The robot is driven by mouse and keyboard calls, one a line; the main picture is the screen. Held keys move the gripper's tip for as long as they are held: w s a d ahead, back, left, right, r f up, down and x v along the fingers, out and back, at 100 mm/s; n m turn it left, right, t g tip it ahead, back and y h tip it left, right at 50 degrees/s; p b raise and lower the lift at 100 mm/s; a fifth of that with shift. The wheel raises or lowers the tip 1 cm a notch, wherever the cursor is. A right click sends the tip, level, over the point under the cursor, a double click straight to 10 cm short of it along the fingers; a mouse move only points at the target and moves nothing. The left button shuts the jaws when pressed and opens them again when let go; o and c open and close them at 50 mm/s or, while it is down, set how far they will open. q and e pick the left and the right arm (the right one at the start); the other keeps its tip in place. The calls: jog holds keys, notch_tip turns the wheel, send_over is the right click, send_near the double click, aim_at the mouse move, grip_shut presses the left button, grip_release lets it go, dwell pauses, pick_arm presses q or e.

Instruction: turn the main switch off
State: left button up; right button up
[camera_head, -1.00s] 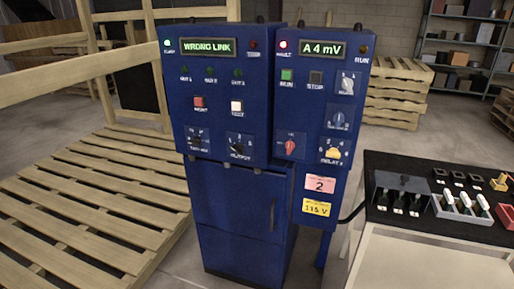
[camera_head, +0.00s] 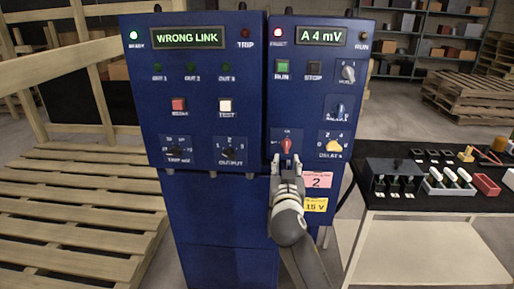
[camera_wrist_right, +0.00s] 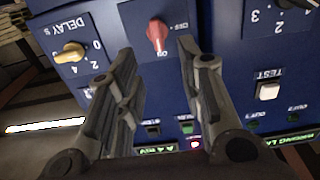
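The main switch, a red rotary knob (camera_head: 286,145), sits low on the right-hand blue cabinet panel. In the right wrist view, which is upside down, the red knob (camera_wrist_right: 157,34) stands roughly upright in the picture, its lower end at a small label that seems to read ON. My right gripper (camera_head: 286,160) is just below and in front of the knob. In the wrist view my right gripper (camera_wrist_right: 159,50) is open, one finger on each side of the knob, with gaps and no visible contact. My left gripper is not in view.
The yellow delay knob (camera_head: 334,146) is right of the switch, and the output knob (camera_head: 230,150) is left of it. The displays read WRONG LINK (camera_head: 188,38) and A 4 mV (camera_head: 321,37). A black-topped table (camera_head: 445,205) with parts stands at right; wooden pallets (camera_head: 75,210) lie left.

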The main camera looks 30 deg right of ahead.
aim_at(287, 146)
jog(key=p+x, duration=0.1)
jog(key=x, duration=0.9)
jog(key=shift+w+d, duration=0.2)
jog(key=shift+d, duration=0.15)
jog(key=shift+c, duration=0.4)
jog(key=shift+r, duration=0.1)
grip_shut()
